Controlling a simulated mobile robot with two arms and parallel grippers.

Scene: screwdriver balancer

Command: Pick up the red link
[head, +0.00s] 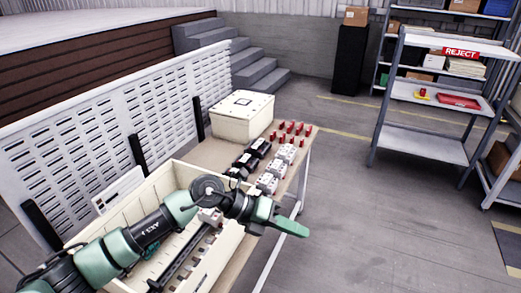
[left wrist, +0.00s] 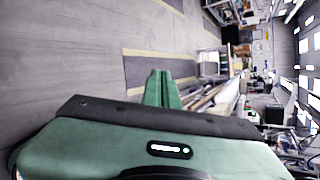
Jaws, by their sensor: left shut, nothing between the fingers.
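Several small red pieces (head: 291,128) stand at the far end of the workbench, small in the head view; I cannot tell which one is the red link. My left gripper (head: 303,231) reaches across the bench and past its right edge. It is shut and empty, well apart from the red pieces and nearer to me. In the left wrist view the shut green fingers (left wrist: 161,76) point out over grey floor, with no red piece clearly visible there. My right gripper is not in view.
A cream bin (head: 206,277) lies under my left arm. White blocks (head: 268,183), black parts (head: 250,160) and a closed cream box (head: 242,113) stand on the bench. A reject shelf (head: 425,146) at right holds a red tray (head: 459,101). The floor between is clear.

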